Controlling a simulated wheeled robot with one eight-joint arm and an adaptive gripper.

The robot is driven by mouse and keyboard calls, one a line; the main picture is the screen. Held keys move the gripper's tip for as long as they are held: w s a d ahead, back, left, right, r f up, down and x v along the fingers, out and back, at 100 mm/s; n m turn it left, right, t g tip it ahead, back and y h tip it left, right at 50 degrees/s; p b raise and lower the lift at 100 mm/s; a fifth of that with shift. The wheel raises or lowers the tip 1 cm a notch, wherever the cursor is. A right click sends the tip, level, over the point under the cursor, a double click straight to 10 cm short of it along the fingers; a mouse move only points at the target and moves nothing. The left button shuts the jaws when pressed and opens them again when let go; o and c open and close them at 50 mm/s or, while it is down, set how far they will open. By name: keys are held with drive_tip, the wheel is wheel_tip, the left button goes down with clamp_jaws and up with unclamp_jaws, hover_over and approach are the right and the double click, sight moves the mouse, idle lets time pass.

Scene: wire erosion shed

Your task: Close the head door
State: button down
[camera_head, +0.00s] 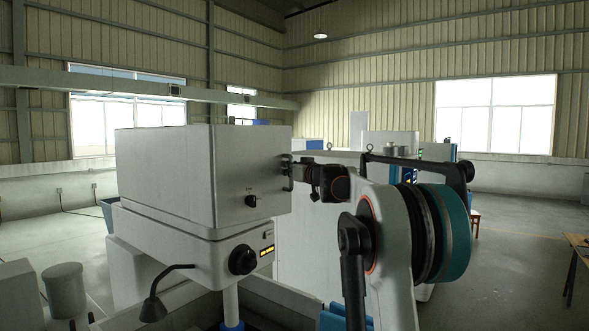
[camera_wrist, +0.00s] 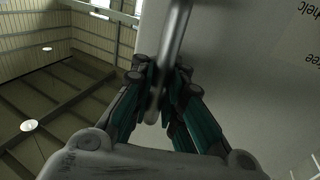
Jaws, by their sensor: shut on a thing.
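The head door (camera_head: 250,175) is the pale grey front panel of the boxy machine head (camera_head: 165,170), with a small dark knob on it. No clear gap shows around the panel, but I cannot tell whether it is fully closed. My gripper (camera_head: 296,170) is at the door's right edge, by the handle (camera_head: 289,178). In the wrist view my gripper (camera_wrist: 162,90) is shut on the handle, a round metal bar (camera_wrist: 176,35). The pale door surface (camera_wrist: 235,70) lies to its right. The fingers hide part of the bar.
Below the head are a dark dial (camera_head: 242,260), a lit display (camera_head: 267,250) and a lamp on a bent arm (camera_head: 152,308). A grey cylinder (camera_head: 66,290) stands at lower left. Open floor (camera_head: 520,235) shows at right, with a table (camera_head: 577,243) at the edge.

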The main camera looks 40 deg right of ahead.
sight(280, 167)
drive_tip(key=w, duration=0.1)
drive_tip(key=w+n+y, duration=0.1)
drive_tip(key=w, duration=0.1)
drive_tip(key=shift+w+d+y+p, duration=0.1)
drive_tip(key=shift+w+y+p, duration=0.2)
drive_tip(key=shift+p, duration=0.05)
drive_tip(key=shift+w+f+p, duration=0.1)
drive_tip(key=shift+w+p, duration=0.2)
drive_tip(key=shift+w, duration=0.85)
drive_tip(key=c, duration=1.6)
unclamp_jaws()
drive_tip(key=shift+w+f, duration=0.1)
drive_tip(key=shift+w, duration=0.05)
drive_tip(key=s, duration=1.2)
drive_tip(key=shift+a, duration=0.35)
drive_tip(key=shift+s, duration=0.1)
